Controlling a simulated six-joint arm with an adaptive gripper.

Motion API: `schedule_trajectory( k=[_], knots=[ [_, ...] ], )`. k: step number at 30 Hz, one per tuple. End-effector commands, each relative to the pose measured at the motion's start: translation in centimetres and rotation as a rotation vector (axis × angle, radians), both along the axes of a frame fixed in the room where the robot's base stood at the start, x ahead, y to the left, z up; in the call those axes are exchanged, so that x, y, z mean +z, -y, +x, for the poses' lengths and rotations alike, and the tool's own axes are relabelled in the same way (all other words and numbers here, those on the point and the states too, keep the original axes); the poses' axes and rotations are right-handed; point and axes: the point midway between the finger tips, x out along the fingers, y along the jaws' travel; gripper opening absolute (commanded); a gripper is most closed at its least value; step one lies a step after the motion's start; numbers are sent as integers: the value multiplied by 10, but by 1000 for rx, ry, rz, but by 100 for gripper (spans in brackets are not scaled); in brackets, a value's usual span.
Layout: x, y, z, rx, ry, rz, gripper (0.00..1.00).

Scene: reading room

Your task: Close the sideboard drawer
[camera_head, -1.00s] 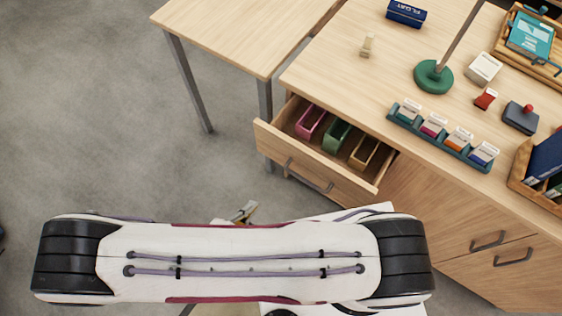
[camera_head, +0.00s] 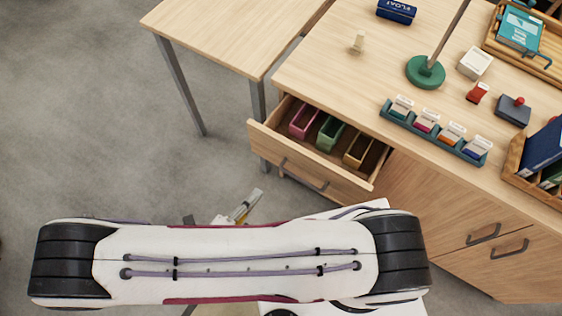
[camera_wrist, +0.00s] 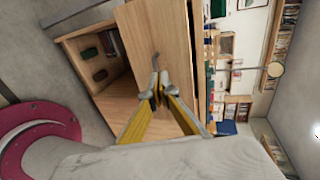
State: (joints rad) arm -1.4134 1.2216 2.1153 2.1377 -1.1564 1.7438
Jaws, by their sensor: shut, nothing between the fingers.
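The sideboard drawer (camera_head: 310,163) stands open in the head view, pulled out from the sideboard (camera_head: 420,195), with pink, green and tan boxes inside. Its front has a dark bar handle (camera_head: 303,175). My gripper (camera_head: 247,204) shows just beyond my white arm link, left of and below the drawer front, apart from it in that view; much of it is hidden. In the wrist view my gripper (camera_wrist: 158,85) has its grey tips together, empty, before a wooden panel (camera_wrist: 150,30) with a dark handle. I cannot tell whether the tips touch it.
A wooden table (camera_head: 225,35) with grey legs stands left of the sideboard. On the sideboard top are a green lamp base (camera_head: 425,72), a card rack (camera_head: 435,132), a stamp pad (camera_head: 513,110) and a book box (camera_head: 540,160). The grey floor (camera_head: 100,120) at left is clear.

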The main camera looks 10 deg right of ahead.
Motion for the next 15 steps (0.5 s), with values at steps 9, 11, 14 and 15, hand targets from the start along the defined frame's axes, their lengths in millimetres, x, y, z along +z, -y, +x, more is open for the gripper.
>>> schedule_trajectory(
  k=[9,11,14,15],
  knots=[
    [-7,17,16,-3,-1,-2,0],
    [-9,22,20,-4,0,-2,0],
    [-12,29,28,-4,0,-3,0],
    [-14,32,30,-4,-1,-2,0]
  ],
)
